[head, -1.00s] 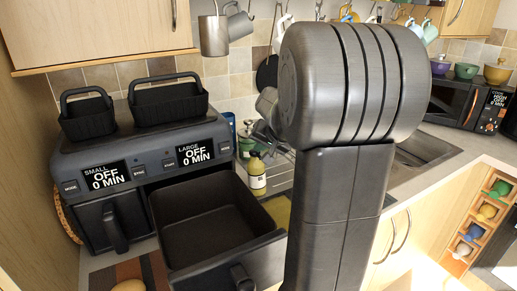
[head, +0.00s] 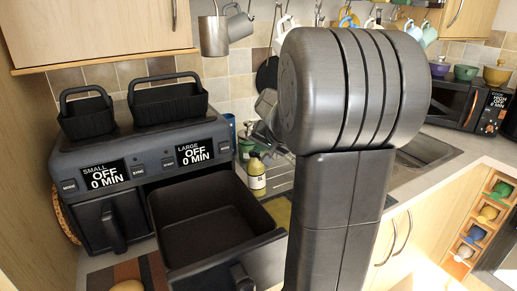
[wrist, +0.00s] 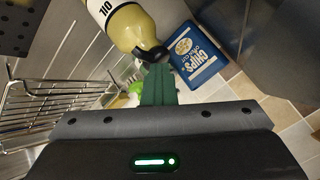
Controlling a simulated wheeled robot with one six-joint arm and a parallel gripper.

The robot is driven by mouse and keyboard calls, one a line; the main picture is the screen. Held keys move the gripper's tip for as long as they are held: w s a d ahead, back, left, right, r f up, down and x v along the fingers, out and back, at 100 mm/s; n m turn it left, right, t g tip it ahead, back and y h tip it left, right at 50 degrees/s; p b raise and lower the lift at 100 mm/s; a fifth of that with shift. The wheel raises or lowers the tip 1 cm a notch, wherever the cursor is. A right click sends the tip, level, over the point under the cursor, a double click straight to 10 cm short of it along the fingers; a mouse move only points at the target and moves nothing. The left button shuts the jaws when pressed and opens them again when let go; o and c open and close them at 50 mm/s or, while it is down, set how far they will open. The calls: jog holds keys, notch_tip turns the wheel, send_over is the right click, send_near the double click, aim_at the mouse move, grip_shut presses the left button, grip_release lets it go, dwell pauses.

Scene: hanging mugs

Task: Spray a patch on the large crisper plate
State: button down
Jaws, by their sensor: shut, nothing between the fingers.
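The air fryer's large drawer (head: 276,236) is pulled open in the head view. Its floor is dark, and I cannot pick out the large crisper plate as a separate piece. The yellow-green oil bottle (head: 257,178) with a white label stands upright on the counter right of the fryer. In the wrist view the oil bottle (wrist: 128,25) has its dark top close to my fingertips. My gripper (wrist: 157,82) has green fingers, shut and empty, pointing toward the bottle top. I cannot tell whether they touch it. My arm hides most of the gripper in the head view.
A blue chips packet (wrist: 195,52) is beside the bottle in the wrist view. A wire rack (wrist: 50,98) is at left. Two black baskets (head: 168,100) sit on the fryer (head: 125,160), whose displays read OFF. Mugs (head: 238,22) hang above the counter.

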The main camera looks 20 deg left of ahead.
aim_at(259, 155)
jog(key=shift+w+a+r+p, duration=0.1)
jog(key=shift+a+r+p, duration=0.05)
jog(key=shift+r+p, duration=1.9)
jog(key=shift+r, duration=0.2)
jog(key=shift+r, duration=0.2)
dwell(0.7)
